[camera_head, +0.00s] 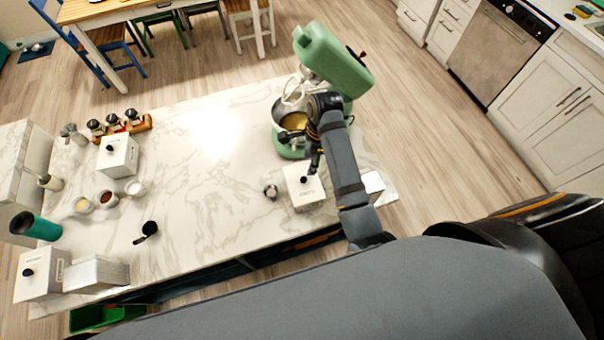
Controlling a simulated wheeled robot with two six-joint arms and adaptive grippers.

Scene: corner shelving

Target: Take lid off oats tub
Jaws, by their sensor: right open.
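Three white square tubs with black lid knobs stand on the marble counter. One tub (306,197) is at the right, its lid on and its knob up; its front label is too small to read. Another lidded tub (119,165) is at the back left, and a third (36,287) is at the front left corner. I cannot tell which label says oats. My right gripper (313,164) is open, pointing down just above and behind the knob of the right tub, with no clear contact. My left gripper is not in view.
A green stand mixer (328,58) with a metal bowl (277,114) stands close behind my right gripper. A small metal jar (270,191) is left of the right tub. Small bowls (82,205), a black scoop (149,228) and a spice rack (134,127) are farther left. The middle counter (215,195) is clear.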

